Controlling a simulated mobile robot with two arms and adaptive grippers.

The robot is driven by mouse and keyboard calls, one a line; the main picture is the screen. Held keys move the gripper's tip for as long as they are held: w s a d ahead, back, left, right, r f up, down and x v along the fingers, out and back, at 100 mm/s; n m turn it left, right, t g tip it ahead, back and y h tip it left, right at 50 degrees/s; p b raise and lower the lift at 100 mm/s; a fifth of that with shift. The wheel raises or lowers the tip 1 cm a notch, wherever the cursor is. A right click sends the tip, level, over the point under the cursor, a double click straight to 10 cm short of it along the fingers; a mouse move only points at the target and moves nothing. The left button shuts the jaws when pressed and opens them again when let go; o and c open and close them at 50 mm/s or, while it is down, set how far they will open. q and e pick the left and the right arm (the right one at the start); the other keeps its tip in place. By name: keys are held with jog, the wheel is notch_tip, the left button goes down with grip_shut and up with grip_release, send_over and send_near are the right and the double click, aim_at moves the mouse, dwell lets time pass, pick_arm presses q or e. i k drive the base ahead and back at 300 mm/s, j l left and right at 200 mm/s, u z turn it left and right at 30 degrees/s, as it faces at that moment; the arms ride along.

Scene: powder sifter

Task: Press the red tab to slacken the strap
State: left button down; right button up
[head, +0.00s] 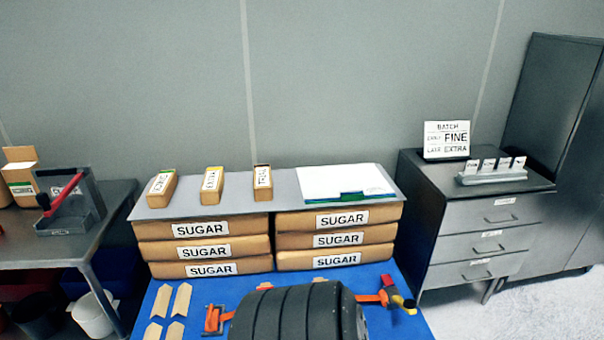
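Neither of my grippers shows in the head view. A dark, ribbed, drum-like body (295,315) lies on the blue surface (400,325) at the bottom centre, cut off by the frame's lower edge. Orange strap-like pieces show on both sides of it. The left orange piece (213,319) looks like a frame or buckle. The right orange piece (370,297) ends in a small red part (387,281), with a yellow part (397,300) beside it. I cannot tell for sure which part is the red tab, or whether the strap is tight.
Brown SUGAR packs (201,229) support a grey board (232,186) with several small boxes and a white panel (345,182). Tan arrow-shaped pieces (181,300) lie at front left. A side table (115,200) stands left. A drawer cabinet (490,214) stands right, bearing a batch sign (446,140).

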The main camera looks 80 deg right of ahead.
aim_at(387, 279)
jog(key=z, duration=3.6)
jog(key=i+j+z, duration=0.3)
jog(key=i, duration=0.15)
jog(key=i+j+z, duration=0.15)
jog(key=i+z, duration=0.15)
jog(key=i, duration=0.1)
